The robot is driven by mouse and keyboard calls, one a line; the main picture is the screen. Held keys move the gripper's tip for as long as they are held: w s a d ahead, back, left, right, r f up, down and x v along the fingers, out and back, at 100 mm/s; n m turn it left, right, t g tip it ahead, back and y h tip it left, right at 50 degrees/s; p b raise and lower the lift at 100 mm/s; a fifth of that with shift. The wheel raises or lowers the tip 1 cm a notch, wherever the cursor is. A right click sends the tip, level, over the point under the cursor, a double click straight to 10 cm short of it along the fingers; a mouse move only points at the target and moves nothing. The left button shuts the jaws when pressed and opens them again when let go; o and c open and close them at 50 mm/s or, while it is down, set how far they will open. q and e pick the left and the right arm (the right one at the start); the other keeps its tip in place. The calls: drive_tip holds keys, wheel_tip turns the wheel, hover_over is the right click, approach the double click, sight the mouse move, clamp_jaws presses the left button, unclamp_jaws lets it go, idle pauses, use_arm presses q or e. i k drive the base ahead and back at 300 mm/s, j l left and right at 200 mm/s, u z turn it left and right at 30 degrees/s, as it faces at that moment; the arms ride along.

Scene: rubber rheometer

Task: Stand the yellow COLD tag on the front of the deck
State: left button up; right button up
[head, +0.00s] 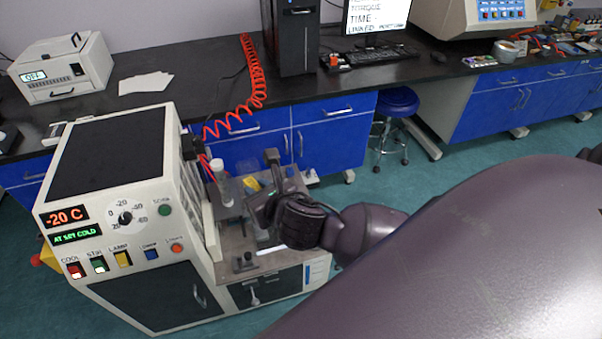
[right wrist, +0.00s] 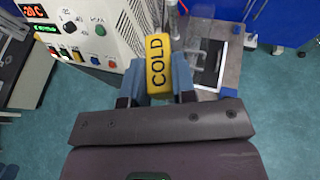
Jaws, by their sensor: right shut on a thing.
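The yellow COLD tag (right wrist: 158,60) is upright between the two blue-grey fingers of my right gripper (right wrist: 159,82) in the right wrist view, its lettering running along its length. In the head view a bit of yellow, likely the tag (head: 252,184), shows beside my right gripper (head: 257,190), which is over the deck. The deck (head: 232,246) is the grey-brown top beside the white cold unit (head: 185,218). It also shows in the right wrist view (right wrist: 231,76), beyond and right of the tag. Whether the tag touches the deck cannot be told. My left gripper is not in view.
A clear cylinder with a white top (head: 222,186) stands on the deck, near a small black fixture (head: 244,262) and a white rod (head: 271,249). The cold unit's wall rises at the deck's left. A red coiled hose (head: 250,80) hangs behind.

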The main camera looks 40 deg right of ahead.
sight(300, 183)
drive_tip(key=l+u, duration=0.15)
drive_tip(key=l, duration=0.35)
drive_tip(key=k+l+u, duration=0.2)
drive_tip(key=l, duration=0.25)
drive_tip(key=k+l+u, duration=0.15)
drive_tip(key=l, duration=0.3)
drive_tip(key=l+u, duration=0.5)
drive_tip(key=l, duration=0.8)
